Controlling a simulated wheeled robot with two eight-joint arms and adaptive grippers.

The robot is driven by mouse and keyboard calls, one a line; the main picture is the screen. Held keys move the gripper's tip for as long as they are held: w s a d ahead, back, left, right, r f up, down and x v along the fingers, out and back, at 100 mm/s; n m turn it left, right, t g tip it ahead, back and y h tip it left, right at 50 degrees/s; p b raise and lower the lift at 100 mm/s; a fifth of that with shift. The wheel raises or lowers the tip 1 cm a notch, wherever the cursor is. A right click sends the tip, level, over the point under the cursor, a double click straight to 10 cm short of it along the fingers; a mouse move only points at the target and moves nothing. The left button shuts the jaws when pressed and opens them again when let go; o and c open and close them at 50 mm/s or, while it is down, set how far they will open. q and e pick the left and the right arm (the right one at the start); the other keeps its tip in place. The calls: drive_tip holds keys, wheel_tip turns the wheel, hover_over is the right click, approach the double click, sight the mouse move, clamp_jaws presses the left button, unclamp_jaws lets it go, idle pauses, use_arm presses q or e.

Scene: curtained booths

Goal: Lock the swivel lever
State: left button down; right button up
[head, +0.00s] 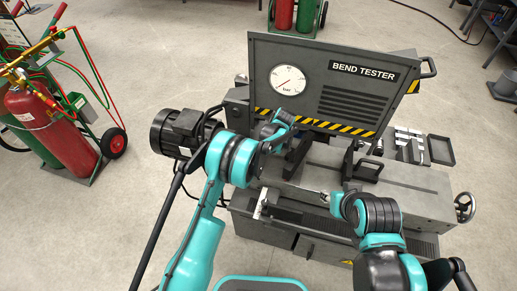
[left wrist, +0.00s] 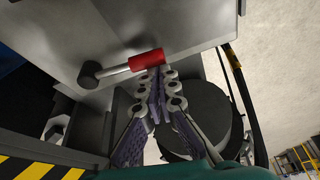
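The lever is not distinguishable in the head view, where my left arm reaches in front of the bend tester panel (head: 340,80). My right gripper (head: 329,196) is low over the machine's front, its fingers too small to read.
The bend tester's grey bed (head: 400,190) has black blocks and a handwheel (head: 464,207) at right. A black motor (head: 180,132) stands at left. A red gas cylinder (head: 50,130) on a cart is farther left. The floor between is clear.

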use_arm(q)
drive_tip(key=shift+s+d, duration=0.25)
drive_tip(key=shift+d, duration=0.25)
idle(0.3)
drive_tip(key=shift+w+a, duration=0.1)
drive_tip(key=shift+a, duration=0.25)
wheel_tip(320, 180, up, 10)
drive_tip(key=p, duration=0.3)
drive_tip(key=shift+p, duration=0.3)
drive_tip(key=shift+r, duration=0.1)
